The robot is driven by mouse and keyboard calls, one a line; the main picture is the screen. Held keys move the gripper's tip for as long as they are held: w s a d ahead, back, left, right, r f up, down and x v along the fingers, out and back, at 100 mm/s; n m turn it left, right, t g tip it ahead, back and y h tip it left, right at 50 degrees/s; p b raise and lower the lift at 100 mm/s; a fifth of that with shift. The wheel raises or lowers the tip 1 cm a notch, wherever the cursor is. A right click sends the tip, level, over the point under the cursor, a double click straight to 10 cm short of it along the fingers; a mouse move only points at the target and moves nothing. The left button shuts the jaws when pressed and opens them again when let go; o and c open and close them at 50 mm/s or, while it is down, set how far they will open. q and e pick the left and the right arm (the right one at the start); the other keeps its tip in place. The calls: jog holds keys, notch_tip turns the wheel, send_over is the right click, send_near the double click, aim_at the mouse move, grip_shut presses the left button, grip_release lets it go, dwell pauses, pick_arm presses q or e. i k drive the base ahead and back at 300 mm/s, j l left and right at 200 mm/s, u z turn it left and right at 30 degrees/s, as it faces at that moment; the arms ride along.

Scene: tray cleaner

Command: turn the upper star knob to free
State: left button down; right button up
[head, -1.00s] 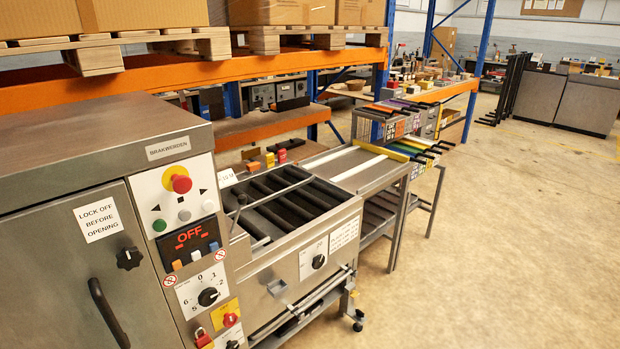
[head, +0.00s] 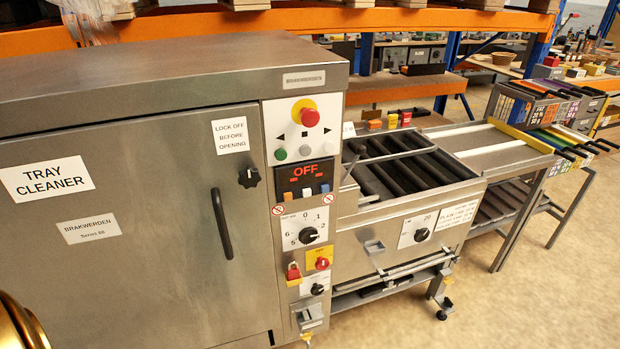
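The tray cleaner (head: 150,260) is a steel cabinet that fills the left and middle of the head view. A black star knob (head: 249,178) sits on the upper right of its door (head: 160,200), just above a long black handle (head: 222,224). The knob is too small in the view to tell its setting. I see no second star knob on the visible part of the door; its lower part runs out of view. Neither gripper is in view, and nothing touches the knob.
Right of the door is a control panel with a red emergency button (head: 309,118), a display (head: 304,174) reading OFF and a dial (head: 308,235). A roller conveyor (head: 400,172) extends right. The floor (head: 540,290) at lower right is clear.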

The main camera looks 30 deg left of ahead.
aim_at(249, 177)
jog(key=k+l+u, duration=0.1)
jog(key=u, duration=2.05)
jog(key=k+j, duration=0.05)
jog(key=j, duration=0.05)
